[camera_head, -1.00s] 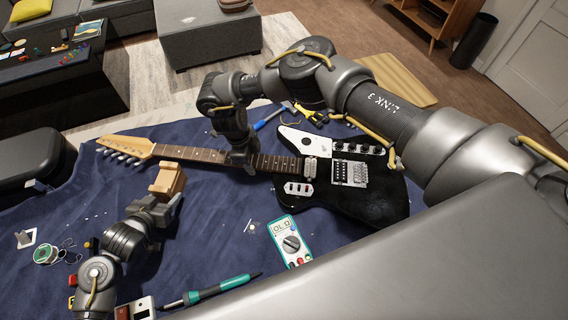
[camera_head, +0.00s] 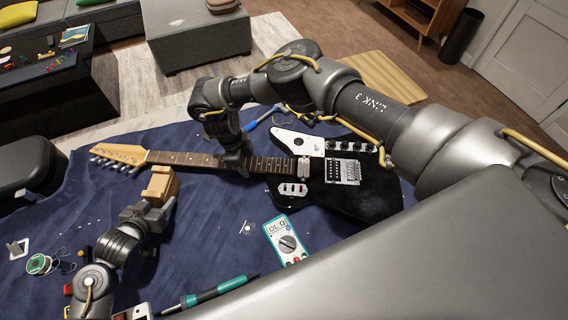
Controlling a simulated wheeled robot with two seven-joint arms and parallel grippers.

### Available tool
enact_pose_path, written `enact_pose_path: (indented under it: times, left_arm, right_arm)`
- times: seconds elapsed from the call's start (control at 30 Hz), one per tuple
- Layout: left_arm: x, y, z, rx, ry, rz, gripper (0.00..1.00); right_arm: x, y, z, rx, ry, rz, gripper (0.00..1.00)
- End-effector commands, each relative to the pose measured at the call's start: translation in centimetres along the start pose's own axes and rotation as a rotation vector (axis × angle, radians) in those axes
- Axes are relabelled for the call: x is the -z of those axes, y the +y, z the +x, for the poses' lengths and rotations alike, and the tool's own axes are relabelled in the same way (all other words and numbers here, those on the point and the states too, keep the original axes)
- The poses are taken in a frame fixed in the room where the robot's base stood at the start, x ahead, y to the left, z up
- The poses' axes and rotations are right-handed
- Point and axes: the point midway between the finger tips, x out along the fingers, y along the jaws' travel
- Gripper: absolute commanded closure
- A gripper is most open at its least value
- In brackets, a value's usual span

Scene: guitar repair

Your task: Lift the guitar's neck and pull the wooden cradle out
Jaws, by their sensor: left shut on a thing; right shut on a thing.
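The black and white electric guitar (camera_head: 352,196) lies on a blue cloth, its neck (camera_head: 195,159) pointing left to a pale headstock (camera_head: 120,153). My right gripper (camera_head: 238,166) reaches down from above and is shut on the neck near the body; its fingertips are partly hidden. The wooden cradle (camera_head: 162,183) is a small light-brown block in front of the neck, near the headstock. My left gripper (camera_head: 152,207) is shut on the cradle's near side. The cradle appears clear of the neck; whether it touches the cloth I cannot tell.
A multimeter (camera_head: 286,240) and a green-handled soldering iron (camera_head: 212,292) lie on the cloth (camera_head: 215,228) in front of the guitar. A wire spool (camera_head: 38,264) lies at the left. A blue-handled tool (camera_head: 262,118) lies behind the neck. A black case (camera_head: 28,168) stands at the far left.

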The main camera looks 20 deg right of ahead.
Motion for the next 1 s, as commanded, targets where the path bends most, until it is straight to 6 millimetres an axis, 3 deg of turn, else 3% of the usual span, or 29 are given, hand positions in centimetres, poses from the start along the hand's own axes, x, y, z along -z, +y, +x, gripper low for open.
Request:
enact_pose_path:
  times: [0.8,0.83,1.0]
  left_arm:
    - [0.0,0.0,0.0,0.0,0.002,0.0,0.7]
    - [0.0,0.0,0.0,0.0,0.002,0.0,0.7]
    - [0.0,0.0,0.0,0.001,0.002,0.0,0.7]
  right_arm:
    - [0.0,0.2,1.2,-0.004,0.005,-0.001,0.94]
    - [0.0,0.2,1.2,-0.004,0.005,-0.001,0.5]
    - [-0.1,0.1,1.1,-0.003,0.003,-0.001,0.28]
